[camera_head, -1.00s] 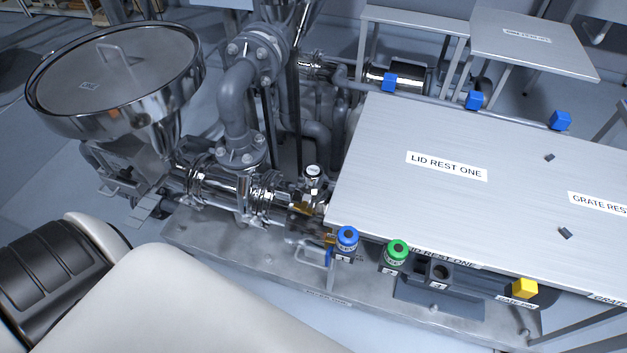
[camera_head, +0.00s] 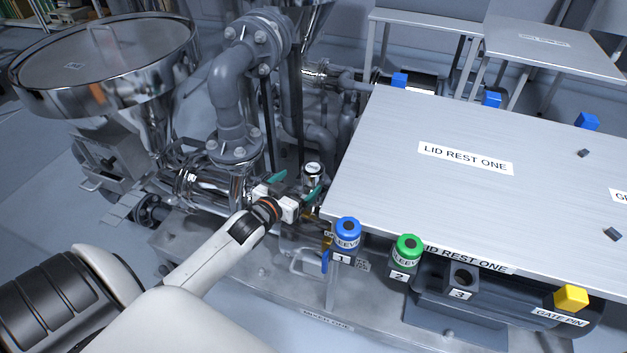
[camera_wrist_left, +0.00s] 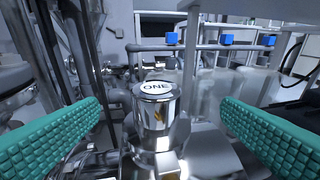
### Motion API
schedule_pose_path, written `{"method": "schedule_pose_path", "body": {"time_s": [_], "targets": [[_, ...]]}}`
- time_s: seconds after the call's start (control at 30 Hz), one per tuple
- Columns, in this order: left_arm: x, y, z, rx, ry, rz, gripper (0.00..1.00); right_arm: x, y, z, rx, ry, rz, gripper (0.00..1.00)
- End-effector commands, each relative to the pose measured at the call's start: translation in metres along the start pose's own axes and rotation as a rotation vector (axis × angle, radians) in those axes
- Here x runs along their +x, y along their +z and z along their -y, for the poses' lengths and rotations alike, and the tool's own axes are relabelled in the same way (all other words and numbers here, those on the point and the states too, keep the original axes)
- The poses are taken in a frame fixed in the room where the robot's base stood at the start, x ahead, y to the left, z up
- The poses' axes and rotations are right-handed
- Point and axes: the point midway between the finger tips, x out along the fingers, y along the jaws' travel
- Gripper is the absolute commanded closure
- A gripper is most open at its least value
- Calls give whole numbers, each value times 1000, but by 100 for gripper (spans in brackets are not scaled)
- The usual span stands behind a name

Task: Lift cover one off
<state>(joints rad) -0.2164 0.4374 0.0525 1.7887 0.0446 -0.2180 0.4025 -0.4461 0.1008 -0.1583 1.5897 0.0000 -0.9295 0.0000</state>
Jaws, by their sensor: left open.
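A small chrome cap marked ONE (camera_head: 313,169) stands upright on the pipework just left of the big metal table. In the left wrist view the same cap (camera_wrist_left: 156,105) is in the middle, its label facing up. My left gripper (camera_head: 295,185) is open, with its green-padded fingers close to the cap. In the left wrist view the pads of my left gripper (camera_wrist_left: 160,110) lie to the left and right of the cap, with a gap on both sides. The cap is not gripped. My right gripper is not in view.
The metal table marked LID REST ONE (camera_head: 400,210) fills the right and its top is mostly bare. A blue sleeve (camera_head: 347,232) and a green sleeve (camera_head: 408,248) stand at its front. Grey pipes (camera_head: 232,95) and a steel hopper (camera_head: 100,95) stand left.

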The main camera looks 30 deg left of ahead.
Motion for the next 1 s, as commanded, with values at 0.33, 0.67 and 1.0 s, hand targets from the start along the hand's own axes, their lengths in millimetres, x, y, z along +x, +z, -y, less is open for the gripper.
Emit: {"method": "schedule_pose_path", "body": {"time_s": [0.33,0.67,1.0], "targets": [[39,0,-1,0,0,0,13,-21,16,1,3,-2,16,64],[83,2,-4,1,0,-1,13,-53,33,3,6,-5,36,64],[87,2,-4,1,-1,-2,18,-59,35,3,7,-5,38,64]]}}
